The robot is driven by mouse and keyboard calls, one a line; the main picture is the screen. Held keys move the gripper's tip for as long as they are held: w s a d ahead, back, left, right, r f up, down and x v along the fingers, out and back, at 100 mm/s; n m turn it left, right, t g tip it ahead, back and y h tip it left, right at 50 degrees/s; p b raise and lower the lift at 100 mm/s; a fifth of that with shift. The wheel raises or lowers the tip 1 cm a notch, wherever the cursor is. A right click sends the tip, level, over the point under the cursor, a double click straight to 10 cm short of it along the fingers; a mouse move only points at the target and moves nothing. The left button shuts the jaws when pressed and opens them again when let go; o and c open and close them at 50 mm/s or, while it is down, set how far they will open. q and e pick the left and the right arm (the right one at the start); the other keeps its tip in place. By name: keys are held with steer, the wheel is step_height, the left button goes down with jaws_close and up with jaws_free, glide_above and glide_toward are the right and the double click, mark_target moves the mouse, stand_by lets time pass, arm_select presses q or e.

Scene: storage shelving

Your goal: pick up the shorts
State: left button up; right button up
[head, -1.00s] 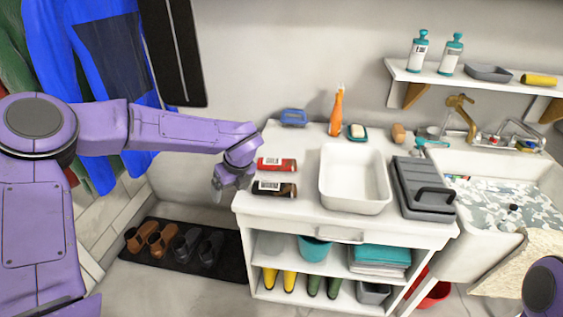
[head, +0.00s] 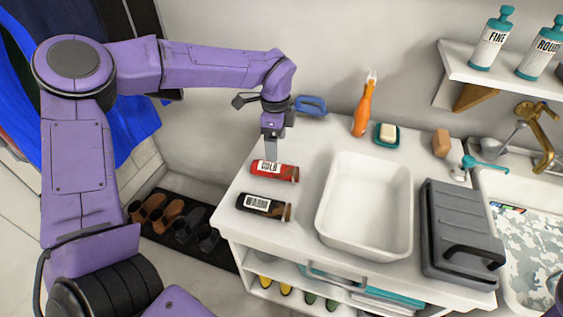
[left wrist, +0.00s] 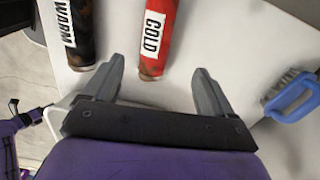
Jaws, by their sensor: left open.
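No garment is plainly recognisable as shorts. A grey-white camouflage-patterned cloth (head: 537,250) lies in the sink basin at the right edge of the head view; its shape is cut off, so I cannot tell whether it is the shorts. My left gripper (head: 271,153) points down above the counter, near the red COLD tube (head: 275,171). In the left wrist view the gripper (left wrist: 157,82) is open and empty, with the end of the red tube (left wrist: 158,40) ahead between its fingers.
Shoes stand on a dark mat (head: 160,232).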

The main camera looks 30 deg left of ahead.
mark_target(275, 165)
arm_select(q)
steer(key=f, duration=0.5)
steer(key=f+p, duration=0.1)
steer(key=f, duration=0.2)
steer(key=shift+s+a+f, duration=0.1)
steer(key=shift+s+f, duration=0.2)
steer(key=shift+s, duration=0.05)
steer(key=c, duration=1.2)
